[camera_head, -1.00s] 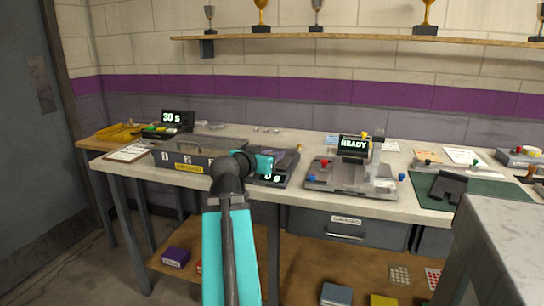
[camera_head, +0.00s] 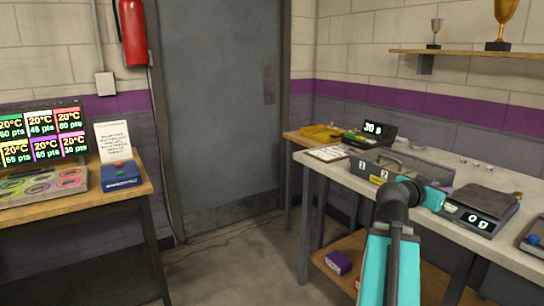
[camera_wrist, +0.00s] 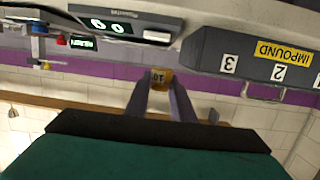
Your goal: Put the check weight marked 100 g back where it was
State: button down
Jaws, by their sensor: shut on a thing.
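My gripper (camera_wrist: 158,90) is shut on a small brass-coloured weight (camera_wrist: 159,78). Its dark label shows only part of a number, starting like "10", so I cannot read the full marking. In the head view my gripper (camera_head: 440,197) is over the bench front, between the grey case and the scale; the weight is hidden there. The dark scale (camera_head: 480,210) reads 0 g and its plate looks empty; it also shows upside down in the wrist view (camera_wrist: 125,24). Several small metallic pieces (camera_head: 477,163) stand at the back of the bench.
The grey case (camera_head: 372,168) with numbered labels and an IMPOUND label (camera_wrist: 284,51) stands left of my gripper. A timer (camera_head: 374,128) and a yellow tray (camera_head: 322,132) are farther left. A desk with screens (camera_head: 45,140) stands at far left. Open floor lies before the door.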

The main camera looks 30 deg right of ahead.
jog(key=w+a+f+n+t+y, duration=0.2)
jog(key=w+a+f+n+t, duration=0.2)
jog(key=w+a, duration=0.95)
jog(key=w+a+f+n+t+y, duration=0.1)
jog(key=w+a+f+n+t, duration=0.3)
jog(key=w+a, duration=0.95)
jog(key=w+a+f+n+t+y, duration=0.2)
jog(key=w+a+n+y, duration=0.3)
jog(key=a, duration=0.6)
jog(key=w+a+f+t+y, duration=0.25)
jog(key=w+a, duration=0.35)
jog(key=a, duration=0.4)
jog(key=w+a+f+n+t+y, duration=0.25)
jog(key=w+a, duration=0.35)
jog(key=a, duration=0.5)
notch_tip(320, 180, up, 20)
jog(key=a+n+y+p, duration=0.2)
jog(key=p, duration=1.4)
jog(key=shift+a+y, duration=0.3)
jog(key=shift+y, duration=0.1)
